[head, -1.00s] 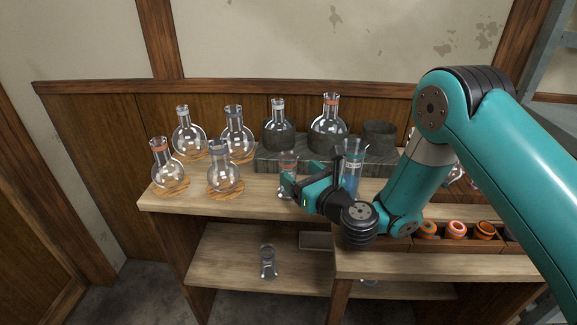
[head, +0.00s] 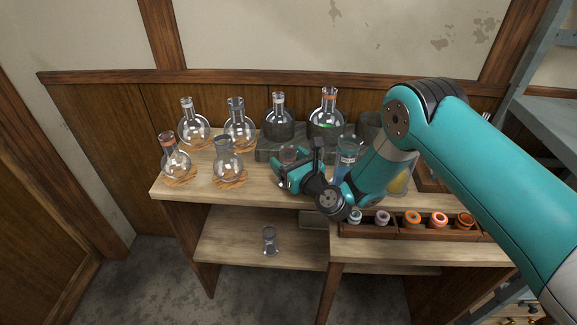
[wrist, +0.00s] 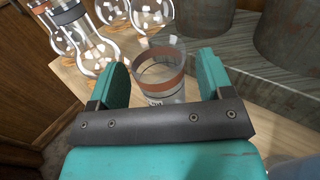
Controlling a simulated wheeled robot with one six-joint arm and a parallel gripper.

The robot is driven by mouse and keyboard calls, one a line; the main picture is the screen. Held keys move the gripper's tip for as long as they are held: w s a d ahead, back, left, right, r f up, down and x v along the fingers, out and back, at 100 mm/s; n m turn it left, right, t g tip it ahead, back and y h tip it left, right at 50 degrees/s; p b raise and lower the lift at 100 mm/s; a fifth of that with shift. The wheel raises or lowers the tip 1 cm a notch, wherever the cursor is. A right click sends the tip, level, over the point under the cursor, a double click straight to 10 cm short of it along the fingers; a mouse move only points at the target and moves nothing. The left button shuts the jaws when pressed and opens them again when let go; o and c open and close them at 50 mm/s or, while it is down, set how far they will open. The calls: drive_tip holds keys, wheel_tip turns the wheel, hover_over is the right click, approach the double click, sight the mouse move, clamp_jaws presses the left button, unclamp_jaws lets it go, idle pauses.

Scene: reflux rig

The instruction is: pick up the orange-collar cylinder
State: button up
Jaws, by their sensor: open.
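The orange-collar cylinder (wrist: 160,72) is a clear glass vessel with an orange band below its rim. In the wrist view it stands between the two teal fingers of my gripper (wrist: 162,78), with visible gaps at both sides. In the head view its top (head: 288,152) shows on the upper wooden shelf, and my gripper (head: 286,172) covers its lower part. My gripper is open and does not appear to touch the glass. The cylinder's base is hidden in both views.
Several round flasks (head: 228,165) stand on cork rings at the left. Grey heating blocks (head: 368,127) stand behind on a slab. A cylinder with blue liquid (head: 346,158) stands close right of my gripper. A rack of coloured rings (head: 413,218) and a lower-shelf glass (head: 269,240) are in front.

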drive_tip(key=shift+w+a, duration=0.1)
drive_tip(key=shift+w, duration=0.15)
drive_tip(key=c, duration=1)
drive_tip(key=shift+c, duration=0.9)
drive_tip(key=shift+r, duration=0.15)
